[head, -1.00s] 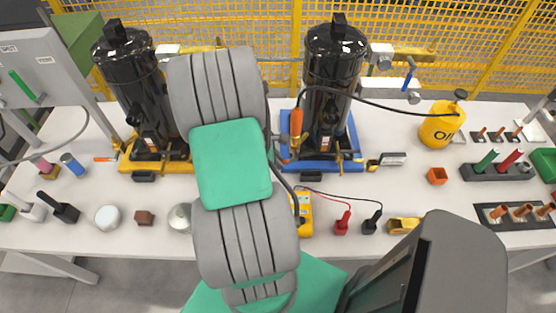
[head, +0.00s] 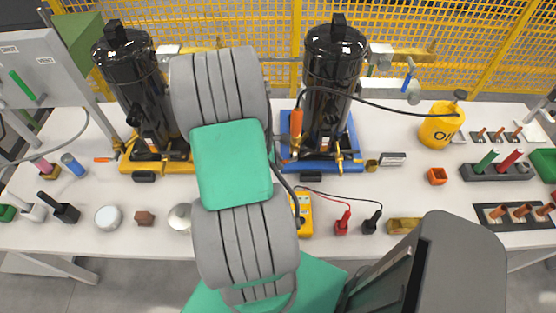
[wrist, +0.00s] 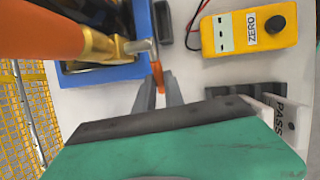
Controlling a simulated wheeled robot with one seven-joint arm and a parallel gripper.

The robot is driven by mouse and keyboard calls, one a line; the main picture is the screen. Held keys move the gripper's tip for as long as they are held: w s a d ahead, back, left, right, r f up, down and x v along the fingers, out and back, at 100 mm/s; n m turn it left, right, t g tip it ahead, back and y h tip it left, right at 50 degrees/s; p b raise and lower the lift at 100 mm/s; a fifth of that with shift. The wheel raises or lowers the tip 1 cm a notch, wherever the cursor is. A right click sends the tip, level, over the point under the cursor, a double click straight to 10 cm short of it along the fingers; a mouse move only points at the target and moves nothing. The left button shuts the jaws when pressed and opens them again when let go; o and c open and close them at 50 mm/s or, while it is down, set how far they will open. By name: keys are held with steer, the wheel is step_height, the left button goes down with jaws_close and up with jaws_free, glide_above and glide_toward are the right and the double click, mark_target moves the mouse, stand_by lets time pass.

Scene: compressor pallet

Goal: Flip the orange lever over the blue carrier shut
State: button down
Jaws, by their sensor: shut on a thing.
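The blue carrier (head: 318,166) sits on the table under the right black compressor (head: 333,85). Its blue rim also shows at the top left of the wrist view (wrist: 105,74). A small orange lever (wrist: 158,76) stands at the carrier's edge, between my fingertips. My gripper (wrist: 159,87) is shut on it, with both grey fingers close against its sides. A large orange handle with a brass fitting (wrist: 45,30) fills the upper left of the wrist view. It stands upright beside the compressor in the head view (head: 296,123). My arm hides my gripper in the head view.
A yellow meter (wrist: 248,27) lies near the carrier, with red and black leads beside it. A dark block (wrist: 163,22) is close to the carrier's edge. A black hose (head: 390,104) runs right from the compressor. A yellow oil can (head: 437,128) stands further right.

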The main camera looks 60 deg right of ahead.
steer(key=shift+s+d+r+t+y+p, duration=0.1)
steer(key=shift+r+t+y+p, duration=0.4)
steer(key=shift+r+t+p, duration=0.35)
steer(key=shift+s+r+t+y, duration=0.1)
steer(key=shift+r+t+y, duration=0.2)
steer(key=shift+t, duration=0.5)
steer(key=shift+r+t+y, duration=0.15)
steer(key=shift+t+y, duration=0.25)
steer(key=shift+t, duration=0.35)
steer(key=c, duration=1.4)
jaws_free()
steer(key=shift+m, duration=0.3)
steer(key=shift+c, duration=0.2)
steer(key=d+b+v, duration=0.1)
steer(key=v, duration=0.6)
steer(key=shift+a+r, duration=0.45)
steer(key=shift+a, duration=0.1)
steer(key=shift+s, duration=0.1)
